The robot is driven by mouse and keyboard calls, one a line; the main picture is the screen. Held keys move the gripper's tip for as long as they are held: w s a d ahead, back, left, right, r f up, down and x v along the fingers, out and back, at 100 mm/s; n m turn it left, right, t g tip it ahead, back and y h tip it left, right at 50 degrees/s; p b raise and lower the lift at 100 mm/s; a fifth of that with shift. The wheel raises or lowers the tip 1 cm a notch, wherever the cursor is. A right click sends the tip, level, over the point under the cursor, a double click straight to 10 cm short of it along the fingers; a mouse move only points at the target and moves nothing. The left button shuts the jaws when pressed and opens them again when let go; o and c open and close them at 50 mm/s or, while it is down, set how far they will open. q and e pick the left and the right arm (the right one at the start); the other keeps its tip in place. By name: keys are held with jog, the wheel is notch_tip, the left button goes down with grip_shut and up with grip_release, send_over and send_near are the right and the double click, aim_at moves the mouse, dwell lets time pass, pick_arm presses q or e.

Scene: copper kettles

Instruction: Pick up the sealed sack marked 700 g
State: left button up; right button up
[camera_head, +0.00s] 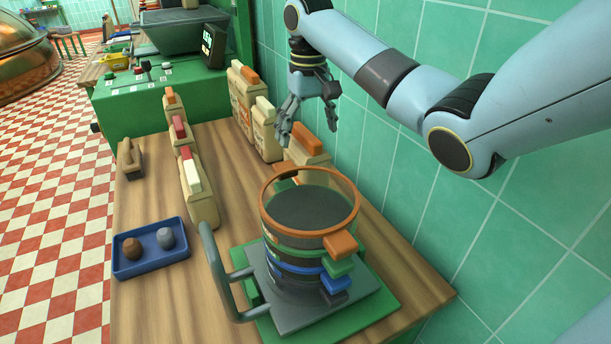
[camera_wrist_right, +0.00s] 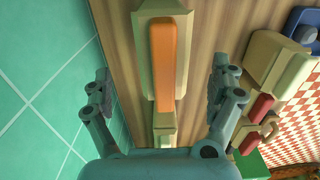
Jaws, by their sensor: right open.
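Several cream sacks with coloured top strips stand in two rows on the wooden bench. In the right row are a far orange-topped sack (camera_head: 243,100), a cream-topped sack (camera_head: 264,130) and a near orange-topped sack (camera_head: 308,150), partly hidden by the sieve stack. The left row has orange-, red- and cream-topped sacks (camera_head: 200,195). I cannot read 700 g on any. My right gripper (camera_head: 308,128) is open and empty above the right row. In the right wrist view its fingers (camera_wrist_right: 162,78) are either side of the near orange strip (camera_wrist_right: 163,60), apart from it. My left gripper is out of view.
A sieve stack (camera_head: 300,235) with a grey handle stands at the front of the bench (camera_head: 160,300). A blue tray (camera_head: 150,265) holds two lumps. A green machine (camera_head: 150,105) stands behind, and the tiled wall (camera_head: 400,215) is close on the right.

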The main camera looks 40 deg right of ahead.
notch_tip(320, 180, down, 7)
jog(key=shift+w+a+f, duration=0.1)
jog(key=shift+w+a, duration=0.05)
jog(key=shift+c, duration=0.2)
jog(key=c, duration=1.7)
